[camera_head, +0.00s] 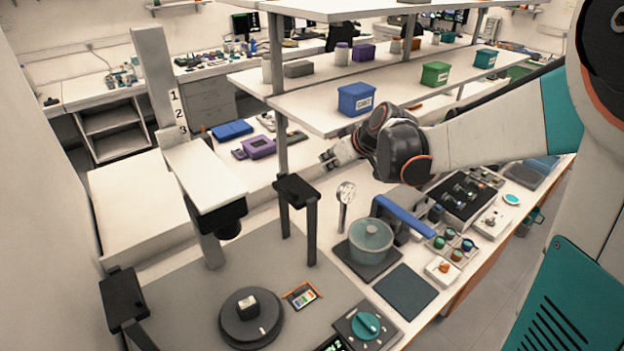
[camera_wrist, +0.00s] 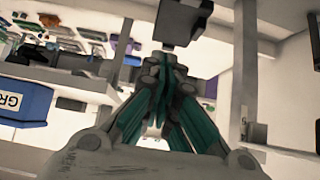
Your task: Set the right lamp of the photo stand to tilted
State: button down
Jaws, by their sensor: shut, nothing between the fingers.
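The photo stand has a white column (camera_head: 155,75) marked 1, 2, 3 and a white arm (camera_head: 205,178) reaching over a grey base (camera_head: 185,290). Its right lamp (camera_head: 296,190) is a black block on dark posts at the base's back right. Its left lamp (camera_head: 123,297) is a similar block at the front left. My gripper (camera_head: 328,158) is shut and empty, above and slightly right of the right lamp, apart from it. In the wrist view the fingertips (camera_wrist: 165,62) are together, and a black block (camera_wrist: 183,22), seemingly the right lamp, shows beyond them.
A shelf with a blue box (camera_head: 356,99) is close behind my gripper. A round dial on a post (camera_head: 345,195), a lidded pot (camera_head: 371,240) and a blue-handled device (camera_head: 405,215) stand right of the lamp. A black disc (camera_head: 250,318) bearing a small block sits on the base.

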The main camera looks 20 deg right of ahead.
jog(key=shift+w+f, duration=0.1)
jog(key=b, duration=0.2)
send_near(305, 185)
jog(key=w, duration=0.1)
jog(key=w+a+r, duration=0.1)
jog(key=shift+w+r, duration=0.15)
jog(key=shift+w, duration=0.15)
jog(key=f, duration=0.2)
jog(key=shift+w+a+f, duration=0.15)
jog(key=shift+w+f, duration=0.1)
jog(key=shift+f, duration=0.95)
